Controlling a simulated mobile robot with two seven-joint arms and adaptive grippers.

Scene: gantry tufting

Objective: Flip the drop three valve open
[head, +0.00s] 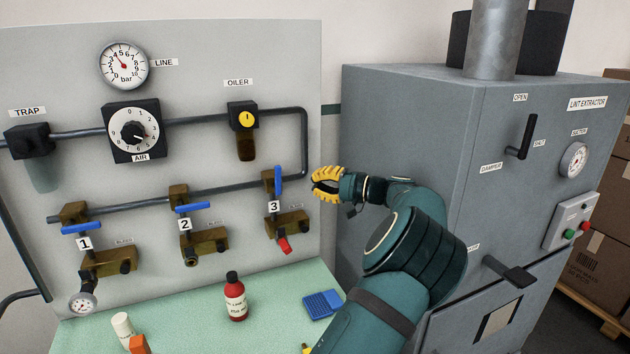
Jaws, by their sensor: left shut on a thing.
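The drop three valve has a blue lever (278,181) on a brass body, above the label 3 (274,207). The lever stands upright, in line with the drop. A small yellow tip (306,349) at the bottom edge may be my right gripper; the rest is out of frame.
A grey lint extractor cabinet (410,130) stands close right of my gripper. An oiler (245,120) hangs above valve three.

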